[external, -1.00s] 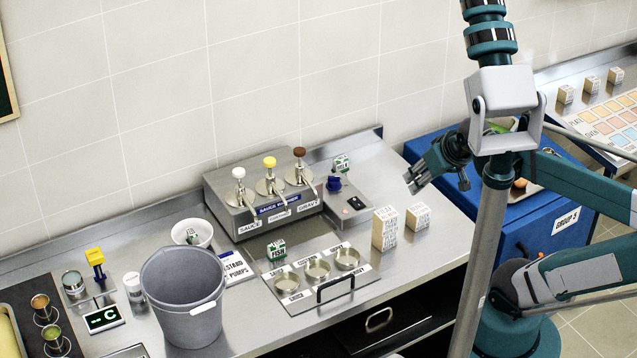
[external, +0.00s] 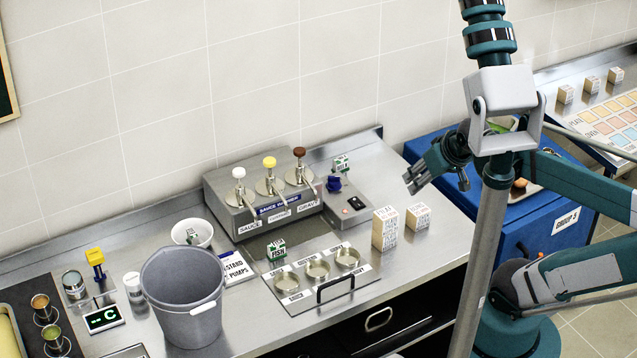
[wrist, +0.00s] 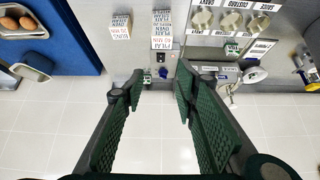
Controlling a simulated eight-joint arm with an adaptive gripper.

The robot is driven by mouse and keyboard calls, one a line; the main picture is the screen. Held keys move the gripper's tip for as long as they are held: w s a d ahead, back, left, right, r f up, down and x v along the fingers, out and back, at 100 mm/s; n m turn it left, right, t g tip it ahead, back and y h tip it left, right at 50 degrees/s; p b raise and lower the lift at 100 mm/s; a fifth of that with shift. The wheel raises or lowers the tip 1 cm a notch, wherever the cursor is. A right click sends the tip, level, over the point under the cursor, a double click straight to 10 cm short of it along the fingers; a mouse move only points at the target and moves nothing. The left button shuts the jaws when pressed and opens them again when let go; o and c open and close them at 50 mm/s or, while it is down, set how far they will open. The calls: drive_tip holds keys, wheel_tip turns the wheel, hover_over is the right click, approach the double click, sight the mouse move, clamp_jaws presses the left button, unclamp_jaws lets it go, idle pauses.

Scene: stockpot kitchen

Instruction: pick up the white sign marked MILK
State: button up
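Several small green-and-white sign blocks are in the external view; I cannot read MILK surely on any. One (external: 342,162) stands behind the small blue item, right of the sauce pumps. One (external: 277,249) stands by the metal cups, its lettering perhaps FISH. One (external: 192,236) is inside the white bowl (external: 207,229). In the wrist view, one block (wrist: 147,76) shows beside the left fingertip and another (wrist: 231,49) lies further right. My gripper (external: 438,181) is open and empty, raised over the counter's right end; its spread fingers also show in the wrist view (wrist: 160,75).
Two printed cartons, a taller one (external: 385,229) and a shorter one (external: 418,217), stand below and left of my gripper. The sauce pump box (external: 262,196) is further left. A grey bucket (external: 184,300) stands at the front. A blue cabinet (external: 530,225) is at the right.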

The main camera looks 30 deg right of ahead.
drive_tip(key=w, duration=0.1)
drive_tip(key=n+g+h, duration=0.4)
drive_tip(key=n+g, duration=0.3)
drive_tip(key=n, duration=1.2)
hover_over(341, 158)
drive_tip(key=a, duration=0.3)
wheel_tip(341, 158, down, 22)
drive_tip(key=shift+d+h, duration=0.1)
drive_tip(key=shift+h, duration=0.2)
drive_tip(key=shift+x, duration=1.25)
